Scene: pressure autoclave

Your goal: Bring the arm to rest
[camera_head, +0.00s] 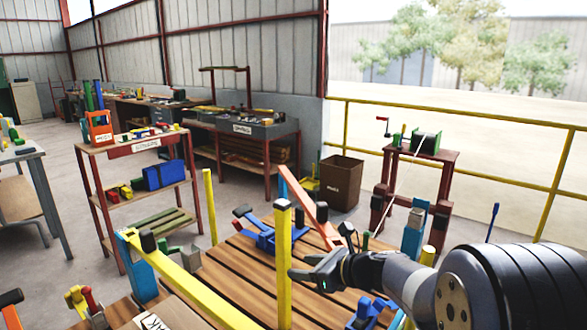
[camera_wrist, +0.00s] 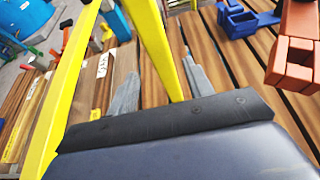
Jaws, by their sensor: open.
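My gripper (camera_head: 303,270) reaches in from the right, over the brown slatted table (camera_head: 225,272). Its tips point left, close to an upright yellow post (camera_head: 284,240) with a dark cap. In the wrist view my gripper (camera_wrist: 160,80) shows two grey fingers spread apart. The yellow post (camera_wrist: 152,40) appears in the gap between them. I cannot tell whether it lies between the fingers or beyond them, or whether they touch it. I see nothing held.
A long yellow bar (camera_head: 190,285) slants across the table's left side. Blue clamps stand at the table's back (camera_head: 262,236) and right front (camera_head: 368,312). A red bar (camera_head: 308,208) rises behind the post. A brown bin (camera_head: 341,182) and yellow railing (camera_head: 480,115) are farther back.

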